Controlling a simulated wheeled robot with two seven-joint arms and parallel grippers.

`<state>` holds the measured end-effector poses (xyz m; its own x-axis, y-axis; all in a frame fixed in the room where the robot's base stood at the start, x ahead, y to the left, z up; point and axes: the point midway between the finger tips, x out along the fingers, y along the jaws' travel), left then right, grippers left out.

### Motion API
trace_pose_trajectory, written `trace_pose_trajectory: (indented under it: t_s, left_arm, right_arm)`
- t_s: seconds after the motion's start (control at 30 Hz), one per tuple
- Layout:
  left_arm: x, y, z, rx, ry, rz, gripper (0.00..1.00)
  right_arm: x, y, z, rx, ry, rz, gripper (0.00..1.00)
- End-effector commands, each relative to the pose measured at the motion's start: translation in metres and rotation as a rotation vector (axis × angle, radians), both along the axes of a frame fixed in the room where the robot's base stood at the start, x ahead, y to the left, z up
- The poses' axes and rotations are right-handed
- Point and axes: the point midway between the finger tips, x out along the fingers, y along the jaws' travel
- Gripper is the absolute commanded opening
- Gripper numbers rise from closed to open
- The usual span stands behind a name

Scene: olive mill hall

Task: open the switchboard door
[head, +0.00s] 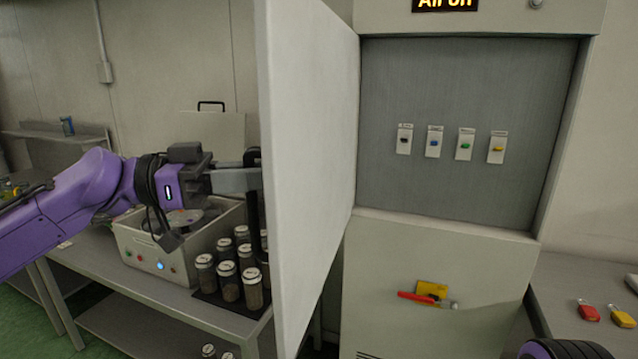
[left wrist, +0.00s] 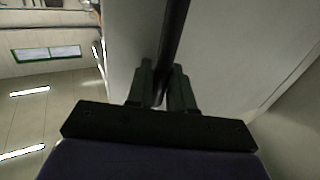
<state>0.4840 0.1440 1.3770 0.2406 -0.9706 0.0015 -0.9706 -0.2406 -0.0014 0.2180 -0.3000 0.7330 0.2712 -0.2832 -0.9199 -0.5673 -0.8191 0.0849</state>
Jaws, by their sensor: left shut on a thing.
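The switchboard (head: 440,295) is a light grey cabinet on the right side of the head view. Its door (head: 310,150) stands wide open, swung out to the left. Inside is a grey panel (head: 460,90) with several small switches in a row, black, blue, green and yellow. My left gripper (head: 252,172) is at the door's outer face, shut on the dark bar handle (head: 254,215). The left wrist view shows the handle (left wrist: 174,45) between the two fingers (left wrist: 164,92). The fingertips are partly hidden by the handle in the head view. My right gripper is not in view.
A bench (head: 195,303) left of the door carries a grey box with buttons (head: 140,247) and several lidded jars (head: 228,280). A red and yellow lever (head: 420,297) is on the cabinet's lower front. Red and yellow tags (head: 588,311) lie on a right-hand table.

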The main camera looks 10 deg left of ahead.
Motion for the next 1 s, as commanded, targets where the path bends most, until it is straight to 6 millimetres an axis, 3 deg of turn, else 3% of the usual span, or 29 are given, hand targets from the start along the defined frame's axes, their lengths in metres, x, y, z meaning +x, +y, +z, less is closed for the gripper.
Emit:
trace_pose_trajectory:
  t_s: [0.1, 0.33, 0.5, 0.8, 0.83, 0.87, 1.0]
  left_arm:
    - [0.011, 0.04, 0.003, -0.007, 0.002, 0.018, 0.0]
    - [0.03, 0.093, 0.004, -0.005, 0.002, 0.013, 0.0]
    - [0.035, 0.107, 0.001, -0.003, 0.0, 0.008, 0.0]
    - [0.036, 0.107, 0.0, -0.002, 0.0, 0.006, 0.0]
    - [0.036, 0.107, 0.0, -0.002, 0.0, 0.006, 0.31]
    - [0.036, 0.107, 0.0, -0.001, 0.0, 0.006, 0.39]
    - [0.035, 0.107, 0.0, -0.001, 0.0, 0.006, 0.39]
  right_arm:
    - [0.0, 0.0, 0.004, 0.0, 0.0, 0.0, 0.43]
    - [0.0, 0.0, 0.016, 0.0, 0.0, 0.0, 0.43]
    - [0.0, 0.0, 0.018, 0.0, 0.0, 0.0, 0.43]
    - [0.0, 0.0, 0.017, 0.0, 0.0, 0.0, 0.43]
    - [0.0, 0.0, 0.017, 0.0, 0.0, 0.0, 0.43]
    - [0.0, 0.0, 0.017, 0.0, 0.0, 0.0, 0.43]
    - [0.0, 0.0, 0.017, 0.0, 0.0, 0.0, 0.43]
